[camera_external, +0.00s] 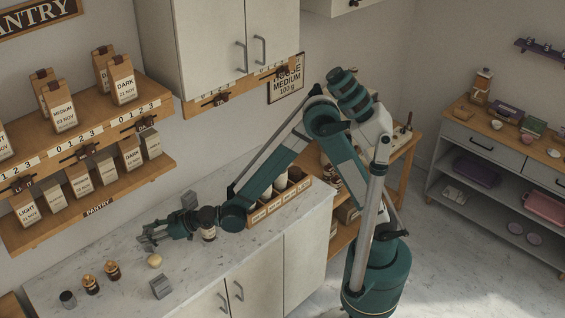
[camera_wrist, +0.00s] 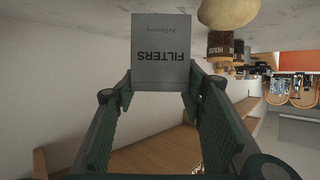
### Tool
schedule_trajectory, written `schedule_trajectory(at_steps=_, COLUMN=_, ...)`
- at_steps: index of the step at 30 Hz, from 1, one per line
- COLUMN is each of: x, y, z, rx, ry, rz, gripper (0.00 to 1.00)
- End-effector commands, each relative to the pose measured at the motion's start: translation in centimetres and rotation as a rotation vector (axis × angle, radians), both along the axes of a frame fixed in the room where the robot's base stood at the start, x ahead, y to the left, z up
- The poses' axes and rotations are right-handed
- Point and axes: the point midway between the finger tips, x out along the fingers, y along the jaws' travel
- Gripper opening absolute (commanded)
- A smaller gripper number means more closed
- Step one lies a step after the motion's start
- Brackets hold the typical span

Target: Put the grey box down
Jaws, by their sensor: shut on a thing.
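A grey box (camera_wrist: 161,38) lettered FILTERS, upside down in the wrist view, is between my fingertips. My gripper (camera_wrist: 160,88) is shut on its sides. In the external view my gripper (camera_external: 150,238) reaches left, low over the marble counter (camera_external: 215,262), with the held box partly hidden among the fingers. I cannot tell whether the box touches the counter.
A round yellowish thing (camera_external: 155,261) lies close to my gripper. Small jars (camera_external: 91,285) stand at the counter's left, and a dark jar (camera_external: 208,223) is by my wrist. A wooden divided crate (camera_external: 280,203) is to the right. Shelves of coffee bags (camera_external: 100,190) hang on the wall.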

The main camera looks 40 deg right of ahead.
Motion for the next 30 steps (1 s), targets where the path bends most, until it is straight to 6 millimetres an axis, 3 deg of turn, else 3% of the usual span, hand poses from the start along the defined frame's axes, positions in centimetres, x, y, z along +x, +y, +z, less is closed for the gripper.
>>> schedule_trajectory(at_steps=8, x=0.0, y=0.0, z=-0.5, rx=0.000, ry=0.000, rz=0.000, gripper=0.28)
schedule_trajectory(at_steps=18, x=0.0, y=0.0, z=-3.6, rx=0.000, ry=0.000, rz=0.000, gripper=0.28)
schedule_trajectory(at_steps=30, x=0.0, y=0.0, z=-3.9, rx=0.000, ry=0.000, rz=0.000, gripper=0.28)
